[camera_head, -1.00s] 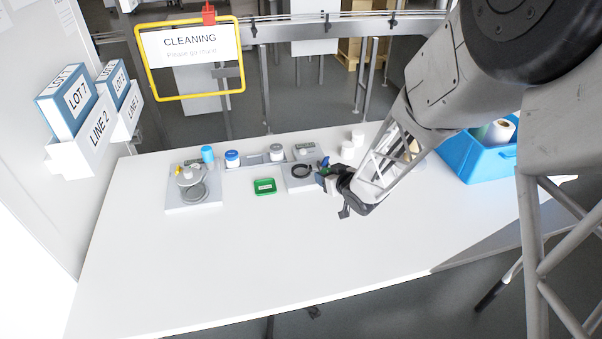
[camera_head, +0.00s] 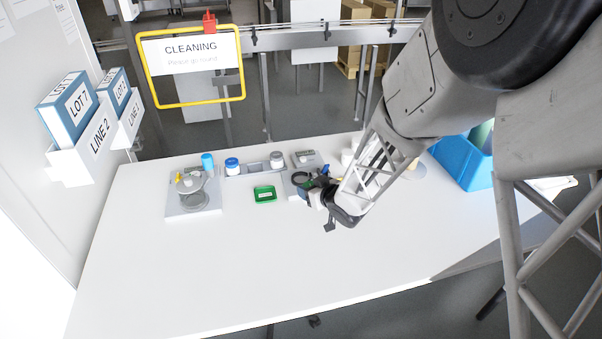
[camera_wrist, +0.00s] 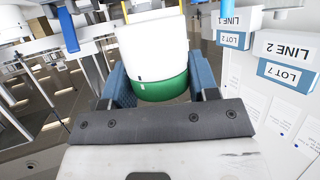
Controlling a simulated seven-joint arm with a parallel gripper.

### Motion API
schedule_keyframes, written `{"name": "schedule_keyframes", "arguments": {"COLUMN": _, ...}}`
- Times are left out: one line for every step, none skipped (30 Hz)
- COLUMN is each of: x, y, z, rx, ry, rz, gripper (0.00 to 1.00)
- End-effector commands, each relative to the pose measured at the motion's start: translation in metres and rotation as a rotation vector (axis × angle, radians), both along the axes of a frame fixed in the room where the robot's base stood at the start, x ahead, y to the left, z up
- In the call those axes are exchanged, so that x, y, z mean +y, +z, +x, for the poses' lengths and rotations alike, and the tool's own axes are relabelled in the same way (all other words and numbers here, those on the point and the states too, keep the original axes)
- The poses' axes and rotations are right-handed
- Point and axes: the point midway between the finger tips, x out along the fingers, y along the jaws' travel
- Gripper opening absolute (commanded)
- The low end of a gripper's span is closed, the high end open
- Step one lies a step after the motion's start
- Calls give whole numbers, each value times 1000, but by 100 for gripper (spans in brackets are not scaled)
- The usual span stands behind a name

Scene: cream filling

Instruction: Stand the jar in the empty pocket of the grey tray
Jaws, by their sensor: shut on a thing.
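The jar (camera_wrist: 155,50) is white with a green band at the end nearest my palm in the wrist view. My gripper (camera_wrist: 160,82) is shut on it, with a blue pad on either side. In the head view my gripper (camera_head: 313,188) is right of the grey tray, and the jar is largely hidden there. The grey tray (camera_head: 248,173) lies at the back of the table. A blue-lidded white jar (camera_head: 232,166) stands at its left end and a grey-lidded jar (camera_head: 277,159) at its right. The pocket between them looks empty.
A green dish (camera_head: 265,194) lies in front of the tray. A scale-like device (camera_head: 193,192) and a blue cup (camera_head: 207,160) stand left. A grey plate with a dark ring (camera_head: 300,178) is close to my gripper. A blue bin (camera_head: 462,163) stands right. The front table is clear.

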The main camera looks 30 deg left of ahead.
Motion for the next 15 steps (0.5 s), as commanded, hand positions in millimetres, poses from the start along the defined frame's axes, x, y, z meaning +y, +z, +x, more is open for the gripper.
{"name": "schedule_keyframes", "arguments": {"x": 4, "y": -1, "z": 4, "rx": 0, "ry": 0, "rz": 0, "gripper": 30}}
{"name": "schedule_keyframes", "arguments": {"x": 6, "y": -1, "z": 6, "rx": -1, "ry": 0, "rz": 0, "gripper": 30}}
{"name": "schedule_keyframes", "arguments": {"x": 10, "y": -1, "z": 10, "rx": -1, "ry": 0, "rz": 0, "gripper": 30}}
{"name": "schedule_keyframes", "arguments": {"x": 12, "y": -1, "z": 13, "rx": -1, "ry": 0, "rz": 1, "gripper": 30}}
{"name": "schedule_keyframes", "arguments": {"x": 15, "y": -2, "z": 17, "rx": -1, "ry": 0, "rz": 0, "gripper": 30}}
{"name": "schedule_keyframes", "arguments": {"x": 19, "y": -3, "z": 21, "rx": 0, "ry": 0, "rz": 0, "gripper": 30}}
{"name": "schedule_keyframes", "arguments": {"x": 22, "y": -3, "z": 24, "rx": 0, "ry": 0, "rz": 1, "gripper": 30}}
{"name": "schedule_keyframes", "arguments": {"x": 25, "y": -3, "z": 27, "rx": 0, "ry": 1, "rz": 1, "gripper": 30}}
{"name": "schedule_keyframes", "arguments": {"x": 29, "y": -4, "z": 31, "rx": 0, "ry": 1, "rz": 1, "gripper": 30}}
{"name": "schedule_keyframes", "arguments": {"x": 32, "y": -5, "z": 34, "rx": 0, "ry": 1, "rz": 1, "gripper": 30}}
{"name": "schedule_keyframes", "arguments": {"x": 35, "y": -5, "z": 38, "rx": 0, "ry": 1, "rz": 1, "gripper": 30}}
{"name": "schedule_keyframes", "arguments": {"x": 39, "y": -5, "z": 42, "rx": -1, "ry": 1, "rz": 1, "gripper": 30}}
{"name": "schedule_keyframes", "arguments": {"x": 42, "y": -6, "z": 45, "rx": -1, "ry": 0, "rz": 1, "gripper": 30}}
{"name": "schedule_keyframes", "arguments": {"x": 45, "y": -6, "z": 49, "rx": -1, "ry": 0, "rz": 1, "gripper": 30}}
{"name": "schedule_keyframes", "arguments": {"x": 49, "y": -7, "z": 53, "rx": -1, "ry": 0, "rz": 1, "gripper": 30}}
